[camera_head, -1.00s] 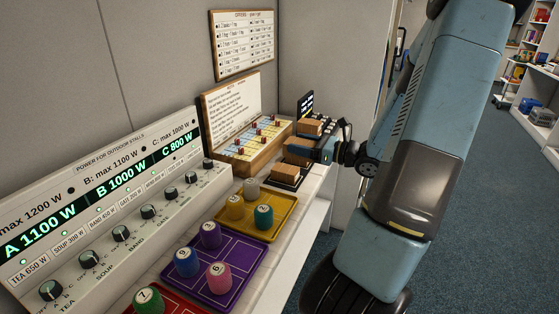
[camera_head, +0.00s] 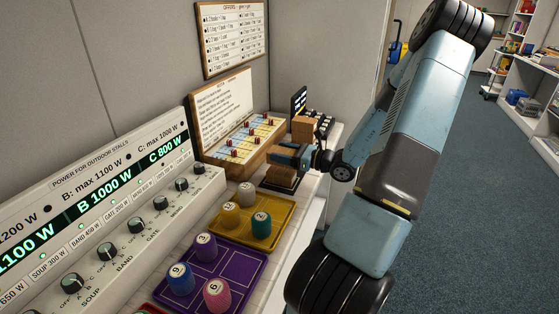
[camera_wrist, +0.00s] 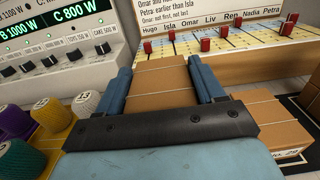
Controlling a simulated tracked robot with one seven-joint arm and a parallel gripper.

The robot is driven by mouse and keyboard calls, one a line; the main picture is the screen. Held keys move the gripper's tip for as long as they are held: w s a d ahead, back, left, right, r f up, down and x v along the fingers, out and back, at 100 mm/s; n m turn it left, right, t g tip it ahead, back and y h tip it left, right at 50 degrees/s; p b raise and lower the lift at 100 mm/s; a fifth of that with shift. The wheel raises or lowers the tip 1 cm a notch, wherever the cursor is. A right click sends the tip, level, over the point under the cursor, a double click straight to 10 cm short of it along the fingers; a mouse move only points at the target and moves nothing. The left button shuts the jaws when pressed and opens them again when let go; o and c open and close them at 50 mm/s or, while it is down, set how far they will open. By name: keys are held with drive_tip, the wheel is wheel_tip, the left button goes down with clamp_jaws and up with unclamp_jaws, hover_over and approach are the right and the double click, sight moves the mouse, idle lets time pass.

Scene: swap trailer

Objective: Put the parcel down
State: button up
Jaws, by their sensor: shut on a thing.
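My gripper (camera_wrist: 162,90) is shut on a brown cardboard parcel (camera_wrist: 160,78), which sits between its two blue fingers in the wrist view. In the head view my gripper (camera_head: 288,157) reaches left over the counter, beside the wooden seating board. A brown box face (camera_head: 281,176) shows just below the fingers, over a black pad (camera_head: 278,187). I cannot tell whether it is the held parcel or another one, nor whether the held parcel touches anything. Another brown parcel (camera_wrist: 262,125) with a label lies right of my gripper in the wrist view.
A brown box (camera_head: 303,129) stands behind my gripper, near a black device (camera_head: 323,121). The wooden board with red pegs (camera_head: 240,146) is to the left. The power panel (camera_head: 140,190) lines the wall.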

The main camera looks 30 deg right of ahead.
drive_tip(key=shift+w+f, duration=0.25)
drive_tip(key=shift+f, duration=0.1)
drive_tip(key=shift+s+f, duration=0.1)
drive_tip(key=shift+f, duration=1.2)
drive_tip(key=shift+a, duration=0.1)
drive_tip(key=shift+f, duration=0.1)
drive_tip(key=o, duration=1.1)
